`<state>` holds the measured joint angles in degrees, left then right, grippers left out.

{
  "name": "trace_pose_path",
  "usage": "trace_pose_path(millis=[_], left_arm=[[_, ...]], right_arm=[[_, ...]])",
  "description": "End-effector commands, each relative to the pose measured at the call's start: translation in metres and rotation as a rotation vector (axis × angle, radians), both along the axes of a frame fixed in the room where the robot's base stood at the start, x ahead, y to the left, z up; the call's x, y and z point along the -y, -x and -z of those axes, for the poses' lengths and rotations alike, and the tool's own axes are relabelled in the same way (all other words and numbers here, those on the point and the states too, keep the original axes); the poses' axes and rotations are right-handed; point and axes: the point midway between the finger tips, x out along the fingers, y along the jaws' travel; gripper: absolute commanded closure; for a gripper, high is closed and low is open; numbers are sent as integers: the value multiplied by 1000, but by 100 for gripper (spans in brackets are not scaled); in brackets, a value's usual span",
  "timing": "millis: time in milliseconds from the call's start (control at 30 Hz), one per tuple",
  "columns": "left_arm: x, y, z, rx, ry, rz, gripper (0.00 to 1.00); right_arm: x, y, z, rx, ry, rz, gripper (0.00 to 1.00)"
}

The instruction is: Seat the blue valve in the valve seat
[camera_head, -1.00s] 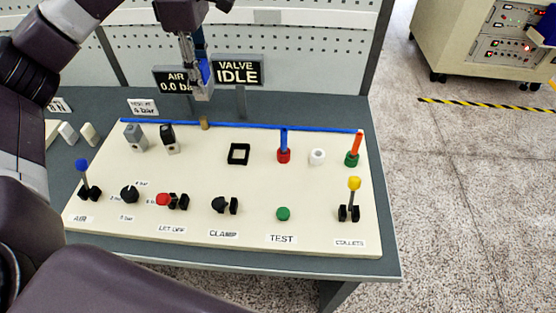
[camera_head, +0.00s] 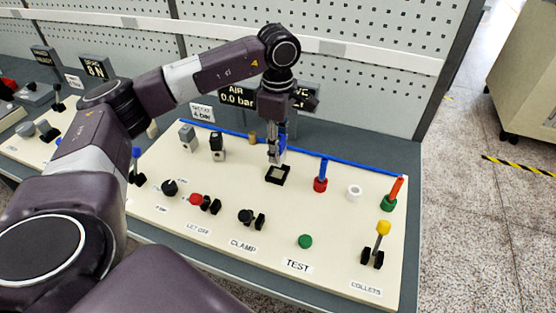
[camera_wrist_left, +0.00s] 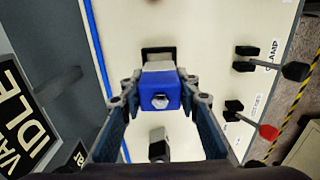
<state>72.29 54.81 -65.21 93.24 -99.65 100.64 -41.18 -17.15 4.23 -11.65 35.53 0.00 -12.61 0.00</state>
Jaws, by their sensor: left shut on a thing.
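The blue valve (camera_wrist_left: 161,91) is a blue block with a light grey part and a hex fitting on its face. My left gripper (camera_head: 277,157) is shut on it, with a finger on each side in the left wrist view (camera_wrist_left: 160,98). In the head view the valve (camera_head: 282,148) is partly hidden by the fingers. The valve seat (camera_head: 278,175) is a black square frame on the cream panel, right below the fingers. In the left wrist view the seat (camera_wrist_left: 158,50) shows just beyond the valve. I cannot tell whether they touch. My right gripper is not in view.
The cream panel (camera_head: 225,220) holds several knobs and levers. A red-based blue peg (camera_head: 321,175), a white ring (camera_head: 354,192) and a green-based orange peg (camera_head: 393,193) stand right of the seat. A grey block (camera_head: 187,137) and a black-and-grey block (camera_head: 217,146) stand left.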

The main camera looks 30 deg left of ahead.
Motion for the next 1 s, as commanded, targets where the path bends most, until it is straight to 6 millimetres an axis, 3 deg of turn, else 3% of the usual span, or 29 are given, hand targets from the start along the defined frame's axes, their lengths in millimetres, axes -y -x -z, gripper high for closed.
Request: trace_pose_path(millis=[467,867,900,1000], left_arm=[[0,0,55,-1,0,-1,98],[0,0,62,1,0,-1,98],[0,0,63,1,0,-1,69],[0,0,62,1,0,-1,58]], right_arm=[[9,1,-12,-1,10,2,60],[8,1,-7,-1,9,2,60],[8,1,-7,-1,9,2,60],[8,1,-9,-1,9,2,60]])
